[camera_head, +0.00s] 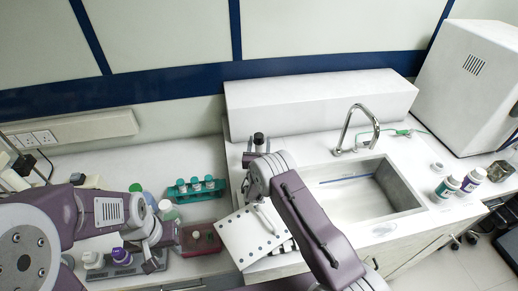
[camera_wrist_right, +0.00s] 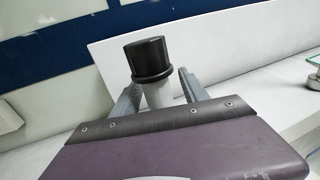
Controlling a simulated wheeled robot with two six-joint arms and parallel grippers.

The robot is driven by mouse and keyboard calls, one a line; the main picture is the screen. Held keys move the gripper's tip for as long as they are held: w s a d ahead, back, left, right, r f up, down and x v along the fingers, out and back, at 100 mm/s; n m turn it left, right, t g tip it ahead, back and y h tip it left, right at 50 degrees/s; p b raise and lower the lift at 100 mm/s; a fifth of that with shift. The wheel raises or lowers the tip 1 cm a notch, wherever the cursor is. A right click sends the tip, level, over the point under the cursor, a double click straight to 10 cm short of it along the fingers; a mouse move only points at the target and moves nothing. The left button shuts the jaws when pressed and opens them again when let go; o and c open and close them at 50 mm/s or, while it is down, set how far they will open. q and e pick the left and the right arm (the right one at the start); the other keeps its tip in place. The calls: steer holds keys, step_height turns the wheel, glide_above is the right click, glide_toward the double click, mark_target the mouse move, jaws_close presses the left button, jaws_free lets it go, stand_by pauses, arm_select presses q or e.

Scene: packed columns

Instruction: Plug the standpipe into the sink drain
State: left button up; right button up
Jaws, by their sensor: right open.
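An upright pale pipe with a black top, which looks like the standpipe (camera_wrist_right: 150,60), stands between the two grey fingers of my right gripper (camera_wrist_right: 156,92) in the right wrist view. The fingers are apart, with the pipe between them. Its black top also shows in the head view (camera_head: 258,138), behind my right wrist, on the counter left of the sink. The sink (camera_head: 405,187) is a rectangular basin; I cannot make out its drain. My left gripper (camera_head: 152,260) is low at the left, near the small bottles; its jaw opening is unclear.
A curved faucet (camera_head: 355,125) rises behind the sink. Bottles (camera_head: 446,187) stand right of it. A teal tube rack (camera_head: 195,189) and a white dotted board (camera_head: 240,238) lie left of my right arm. A white cabinet (camera_head: 465,85) fills the back right.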

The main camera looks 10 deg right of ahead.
steer(key=shift+w+f, duration=0.1)
steer(key=shift+w, duration=0.2)
jaws_close()
